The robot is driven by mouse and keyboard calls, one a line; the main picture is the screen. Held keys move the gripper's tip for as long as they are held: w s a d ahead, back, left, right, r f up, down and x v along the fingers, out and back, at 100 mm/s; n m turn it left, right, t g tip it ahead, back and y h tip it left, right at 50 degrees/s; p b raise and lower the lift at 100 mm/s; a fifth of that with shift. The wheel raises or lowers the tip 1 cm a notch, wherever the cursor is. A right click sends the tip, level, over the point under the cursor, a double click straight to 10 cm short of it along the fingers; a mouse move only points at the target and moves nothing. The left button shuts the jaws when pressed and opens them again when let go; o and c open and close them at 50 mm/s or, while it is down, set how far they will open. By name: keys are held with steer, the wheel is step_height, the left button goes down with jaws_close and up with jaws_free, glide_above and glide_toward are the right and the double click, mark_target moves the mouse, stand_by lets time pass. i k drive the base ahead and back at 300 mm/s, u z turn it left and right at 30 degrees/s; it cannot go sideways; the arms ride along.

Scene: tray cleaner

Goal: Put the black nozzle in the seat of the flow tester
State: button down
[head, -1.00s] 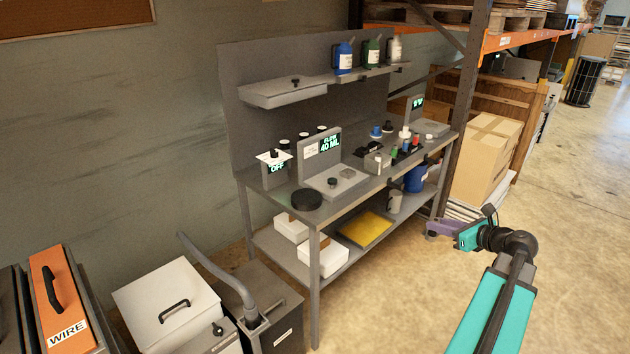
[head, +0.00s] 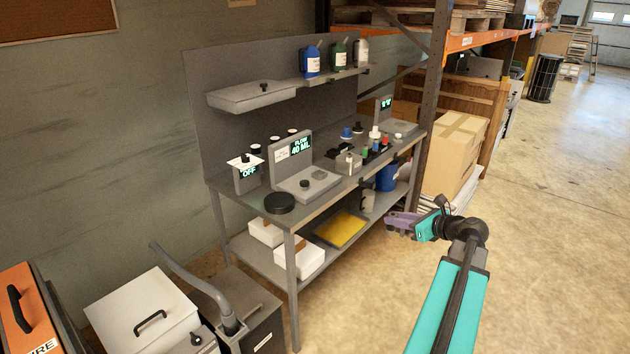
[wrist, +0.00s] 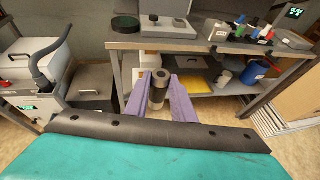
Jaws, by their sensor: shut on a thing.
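The flow tester (head: 278,152) stands on the grey bench, with a lit "FLOW 40 ML" display and a flat base plate (head: 294,193). The tester's base also shows at the top of the wrist view (wrist: 170,32). My gripper (head: 402,222) is in front of the bench's right part, apart from it. In the wrist view its purple fingers (wrist: 159,84) are shut on a dark cylinder with a grey band, seemingly the black nozzle (wrist: 158,91). Its lower end is partly hidden.
A black round disc (head: 279,203) lies at the bench's front left. Small coloured bottles (head: 365,152) and a grey block stand right of the tester. A shelf (head: 265,95) overhangs the back. Bins stand at the lower left. The floor (head: 530,210) at right is clear.

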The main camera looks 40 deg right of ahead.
mark_target(320, 177)
steer(key=z, duration=0.3)
steer(key=i, duration=1)
steer(key=u, duration=0.3)
